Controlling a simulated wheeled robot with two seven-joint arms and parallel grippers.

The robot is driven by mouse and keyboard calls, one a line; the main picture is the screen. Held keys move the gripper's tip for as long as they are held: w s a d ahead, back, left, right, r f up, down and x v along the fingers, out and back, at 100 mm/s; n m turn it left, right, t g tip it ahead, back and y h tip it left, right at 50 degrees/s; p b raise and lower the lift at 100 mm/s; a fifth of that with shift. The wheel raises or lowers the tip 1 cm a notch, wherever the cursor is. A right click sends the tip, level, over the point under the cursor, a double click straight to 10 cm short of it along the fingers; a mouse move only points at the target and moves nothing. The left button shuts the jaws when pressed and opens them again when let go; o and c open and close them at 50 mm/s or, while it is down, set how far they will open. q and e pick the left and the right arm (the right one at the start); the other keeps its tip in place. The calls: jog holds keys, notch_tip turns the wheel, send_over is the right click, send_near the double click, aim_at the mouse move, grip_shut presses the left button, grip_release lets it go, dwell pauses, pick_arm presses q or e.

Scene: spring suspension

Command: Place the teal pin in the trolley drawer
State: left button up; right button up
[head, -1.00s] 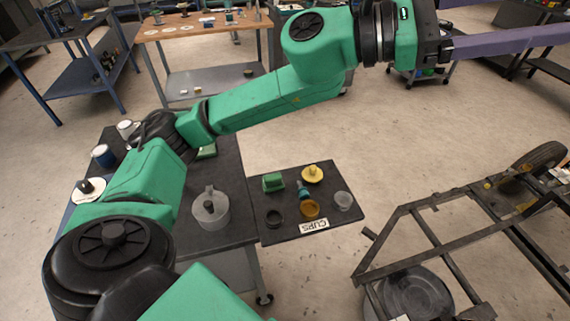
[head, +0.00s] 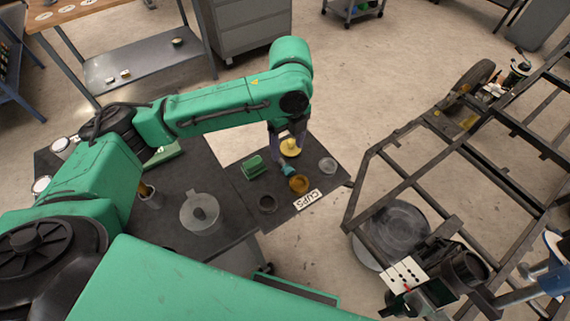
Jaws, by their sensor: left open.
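The teal pin (head: 287,170) is on the dark board marked CUPS (head: 262,219), close to an orange-brown cup (head: 299,184). My left gripper (head: 286,150) reaches down over the board with its purple-grey fingers apart. Its fingertips are near the pin's far end and beside a yellow knobbed piece (head: 290,146). I cannot tell whether the fingers touch the pin. No drawer clearly stands open; a grey drawer cabinet (head: 245,30) is at the back. My right gripper is not in view.
A green block (head: 252,166), a dark ring (head: 267,203) and a clear cup (head: 327,165) also sit on the board. A metal frame (head: 408,183) stands to the right.

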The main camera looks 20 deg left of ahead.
aim_at(287, 166)
pick_arm(q)
notch_tip(287, 166, down, 9)
jog(key=shift+f+p, duration=0.1)
jog(key=shift+p, duration=0.25)
grip_shut()
